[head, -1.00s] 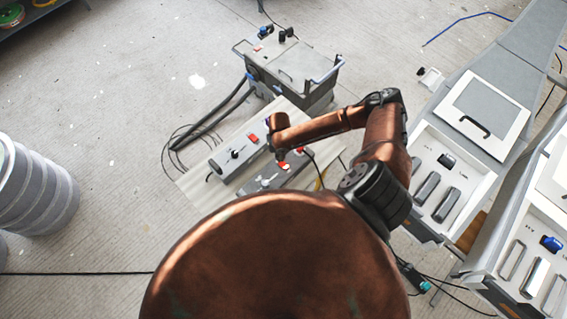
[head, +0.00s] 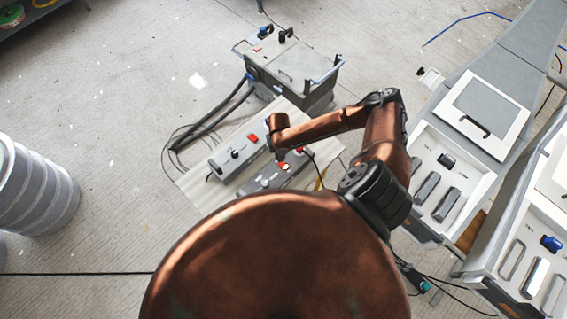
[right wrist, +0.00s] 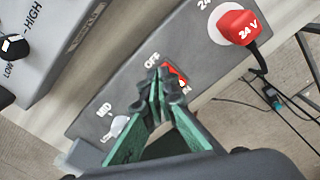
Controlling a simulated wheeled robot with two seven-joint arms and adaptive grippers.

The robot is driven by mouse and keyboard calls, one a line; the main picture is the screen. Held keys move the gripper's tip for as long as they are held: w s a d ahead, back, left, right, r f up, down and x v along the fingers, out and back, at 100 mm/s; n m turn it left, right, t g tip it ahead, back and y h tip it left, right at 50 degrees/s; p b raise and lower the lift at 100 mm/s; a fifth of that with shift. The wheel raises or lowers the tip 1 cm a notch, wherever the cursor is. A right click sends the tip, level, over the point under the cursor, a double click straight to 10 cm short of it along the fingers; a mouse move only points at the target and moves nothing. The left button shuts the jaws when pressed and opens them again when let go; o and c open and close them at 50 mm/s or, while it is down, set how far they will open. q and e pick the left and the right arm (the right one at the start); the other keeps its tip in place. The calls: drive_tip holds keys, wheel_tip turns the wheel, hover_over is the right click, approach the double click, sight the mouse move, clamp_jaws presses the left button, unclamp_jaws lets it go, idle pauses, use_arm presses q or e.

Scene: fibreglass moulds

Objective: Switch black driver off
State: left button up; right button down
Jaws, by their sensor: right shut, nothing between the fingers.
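The dark grey driver box (right wrist: 130,72) lies under my right gripper; it also shows in the head view (head: 262,183). Its red switch (right wrist: 178,72) sits beside the OFF label and is partly hidden by the fingertips, so I cannot tell its position. My right gripper (right wrist: 163,84) has its green fingers together, empty, with the tips at or just over the switch; contact is unclear. In the head view the right gripper (head: 281,156) is small, above the box. A white knob (right wrist: 118,125) marked MID and a red 24 V plug (right wrist: 238,27) are on the same box. My left gripper is out of view.
A lighter grey box (right wrist: 50,45) with a black knob lies parallel on the pale board (head: 198,188). A grey machine with handles (head: 290,75) stands behind. Grey cabinets (head: 500,85) are at right, a ribbed drum (head: 38,190) at left. Cables cross the floor.

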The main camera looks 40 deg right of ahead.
drive_tip(key=shift+f+b, duration=0.6)
drive_tip(key=shift+f, duration=0.5)
idle(0.9)
wheel_tip(320, 180, up, 7)
drive_tip(key=p, duration=0.7)
idle(0.4)
drive_tip(key=shift+s, duration=0.1)
